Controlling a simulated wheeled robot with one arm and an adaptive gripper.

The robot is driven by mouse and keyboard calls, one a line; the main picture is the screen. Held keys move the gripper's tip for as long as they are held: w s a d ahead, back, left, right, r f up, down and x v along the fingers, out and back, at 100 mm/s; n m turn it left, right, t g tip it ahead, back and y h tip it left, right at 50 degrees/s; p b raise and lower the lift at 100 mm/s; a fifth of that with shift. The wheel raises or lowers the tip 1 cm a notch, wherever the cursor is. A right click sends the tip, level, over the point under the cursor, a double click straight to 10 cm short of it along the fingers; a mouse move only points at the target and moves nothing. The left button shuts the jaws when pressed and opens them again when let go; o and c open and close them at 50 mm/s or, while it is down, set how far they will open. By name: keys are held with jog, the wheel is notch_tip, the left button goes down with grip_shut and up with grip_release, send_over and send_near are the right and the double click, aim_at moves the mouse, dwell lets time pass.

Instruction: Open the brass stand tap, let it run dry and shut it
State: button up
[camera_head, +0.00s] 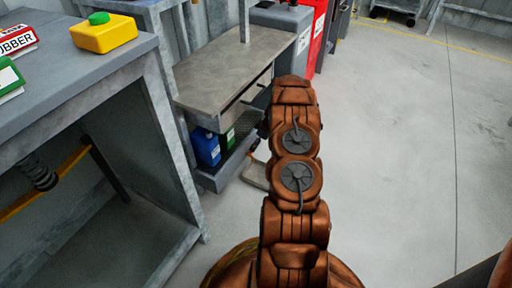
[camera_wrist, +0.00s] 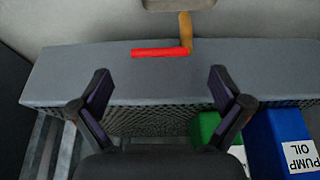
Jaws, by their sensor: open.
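The brass stand tap (camera_wrist: 186,32) shows in the wrist view at the top, above the middle. Its red lever (camera_wrist: 158,52) points left in the picture, about square to the brass body. My gripper (camera_wrist: 161,76) is open and empty, its two fingers spread on either side below the lever. The lever is beyond the fingertips and apart from them. In the head view my arm hides most of the gripper, and I cannot make out the tap clearly.
A grey stand shelf edge (camera_wrist: 75,75) spans the wrist view. A blue pump oil can (camera_wrist: 275,140) and a green can (camera_wrist: 209,127) stand close on the right. A pale tray (camera_head: 255,175) lies on the floor. Open floor (camera_head: 400,150) lies right; a workbench (camera_head: 95,50) stands left.

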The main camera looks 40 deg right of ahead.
jog(key=x, duration=0.3)
jog(key=shift+b, duration=0.4)
jog(key=shift+f, duration=0.1)
jog(key=c, duration=1.8)
grip_shut()
jog(key=shift+s+f, duration=0.1)
jog(key=shift+f, duration=0.05)
